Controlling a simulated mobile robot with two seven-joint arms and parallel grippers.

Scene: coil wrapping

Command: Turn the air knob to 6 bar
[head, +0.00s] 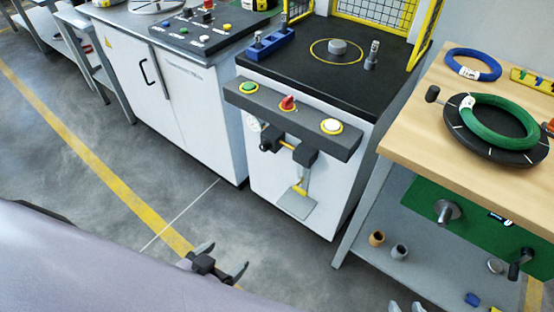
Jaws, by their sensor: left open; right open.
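I take this knob to be the air knob. The gauge's reading is too small to tell. My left gripper (226,258) is open and empty at the lower middle, in front of the cabinet and apart from the knob. Only the fingertips of my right gripper (406,306) show at the bottom edge; they are apart and hold nothing visible.
The button bar (318,125) juts out above the regulator, with a green button, a red knob (288,103) and a white button. A grey pedal-like plate (296,203) hangs below. A wooden bench (420,135) with coils stands at right. The floor in front is clear.

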